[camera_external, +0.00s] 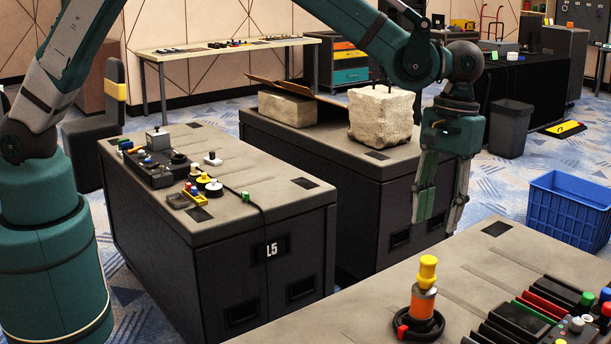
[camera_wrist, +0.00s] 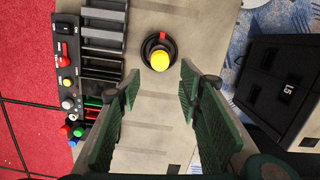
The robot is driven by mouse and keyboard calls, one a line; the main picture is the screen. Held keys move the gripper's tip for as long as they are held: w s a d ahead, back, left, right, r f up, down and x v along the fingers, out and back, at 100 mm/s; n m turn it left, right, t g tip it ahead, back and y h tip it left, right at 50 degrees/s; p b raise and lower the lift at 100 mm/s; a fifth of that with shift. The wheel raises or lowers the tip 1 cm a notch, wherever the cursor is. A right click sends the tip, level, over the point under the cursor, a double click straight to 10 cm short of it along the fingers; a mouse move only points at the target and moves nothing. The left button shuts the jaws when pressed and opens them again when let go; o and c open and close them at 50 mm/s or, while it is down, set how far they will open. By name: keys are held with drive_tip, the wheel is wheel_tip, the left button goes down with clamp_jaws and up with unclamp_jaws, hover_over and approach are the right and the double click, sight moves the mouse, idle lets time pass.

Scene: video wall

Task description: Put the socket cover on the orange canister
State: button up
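The orange canister (camera_external: 422,303) stands upright on the near crate top, in a black round base with a red part at its side. A yellow cap-like piece (camera_external: 428,270) sits on top of it. In the wrist view the yellow piece (camera_wrist: 160,61) shows from above and hides most of the canister, inside the black ring. I cannot tell for sure which item is the socket cover. My gripper (camera_external: 437,222) is open and empty, fingers pointing down, above and beyond the canister in the external view. In the wrist view its fingertips (camera_wrist: 160,85) are spread on either side below the yellow piece.
A panel of black, red and green modules (camera_external: 535,315) lies right of the canister. Another crate (camera_external: 235,210) at left bears small knobs and a control box. A stone block (camera_external: 381,115) stands on the crate behind. A blue bin (camera_external: 568,212) is on the floor at right.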

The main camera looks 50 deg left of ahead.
drive_tip(key=shift+r, duration=0.55)
idle(0.4)
drive_tip(key=s+a+r+t, duration=0.1)
drive_tip(key=a+r, duration=0.5)
drive_tip(key=a, duration=0.5)
drive_tip(key=s+a+r+t+h, duration=0.1)
drive_tip(key=a+r+t, duration=0.1)
drive_tip(key=a+r, duration=0.7)
drive_tip(key=s+a+r+t, duration=0.15)
drive_tip(key=a+r, duration=0.25)
drive_tip(key=a, duration=0.9)
drive_tip(key=s+a+t, duration=0.2)
drive_tip(key=s+a, duration=0.8)
drive_tip(key=a, duration=0.3)
drive_tip(key=s+a+m+t+y, duration=0.1)
drive_tip(key=s+a+t, duration=0.1)
drive_tip(key=s+a, duration=0.9)
drive_tip(key=shift+a+f+m, duration=0.3)
drive_tip(key=shift+a+f, duration=0.1)
drive_tip(key=shift+a, duration=0.5)
